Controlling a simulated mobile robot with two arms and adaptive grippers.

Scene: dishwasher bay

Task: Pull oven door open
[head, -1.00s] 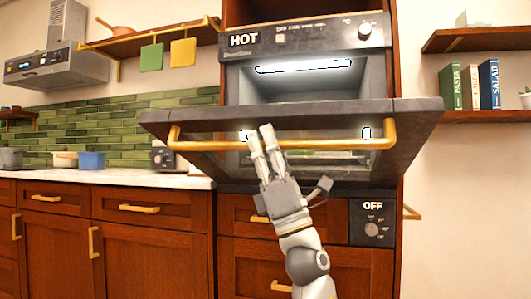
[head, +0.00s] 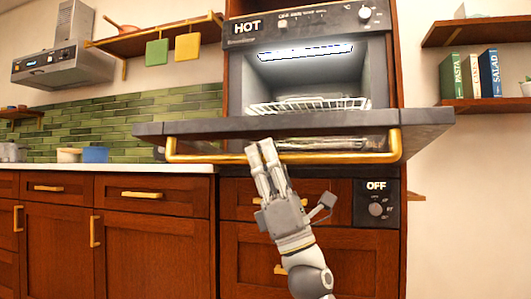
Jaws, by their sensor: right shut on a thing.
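The oven door (head: 300,125) is swung down and stands nearly level, seen almost edge-on from the front. Its brass bar handle (head: 335,158) runs along the front below the door's edge. The oven (head: 305,72) is lit inside, with a white wire rack (head: 308,104) visible over the door. My right gripper (head: 262,152) has its fingers up at the handle, left of its middle, and is shut on it. How the fingers wrap the bar is partly hidden. My left gripper is not in view.
A counter with a blue pot (head: 95,155) is to the left. Drawers and an OFF control panel (head: 376,203) lie below the oven. A bookshelf (head: 490,104) is on the right wall. A brass-railed shelf (head: 150,37) hangs upper left.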

